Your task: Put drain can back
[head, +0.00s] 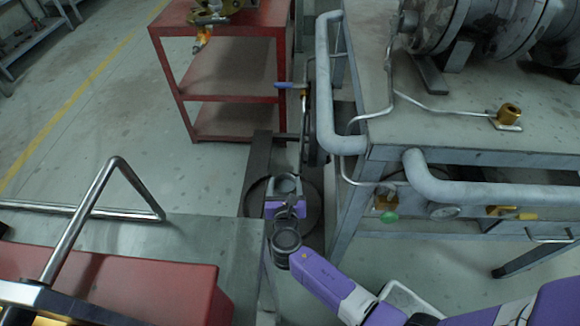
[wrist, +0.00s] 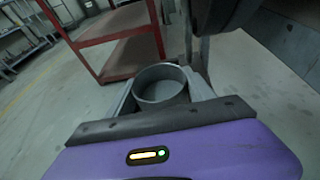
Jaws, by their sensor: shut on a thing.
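The drain can (head: 287,183) is a small grey open-topped cylinder. In the wrist view the can (wrist: 161,86) is upright with its round mouth facing up, and it looks empty. My gripper (head: 286,190) is shut on the can, with one finger on each side of it; the fingers also show in the wrist view (wrist: 163,92). The can is in the gap between the two benches, over a dark round plate (head: 313,222) low down. A thin pipe with a blue-handled valve (head: 292,86) stands just beyond it. I cannot tell whether the can's bottom touches anything.
A red shelf cart (head: 228,88) stands behind. The grey valve bench (head: 375,105), with thick rounded rails (head: 480,190), is close on the right. A metal bench (head: 215,245) with a red box (head: 120,290) is on the left. Open floor (head: 100,130) lies at far left.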

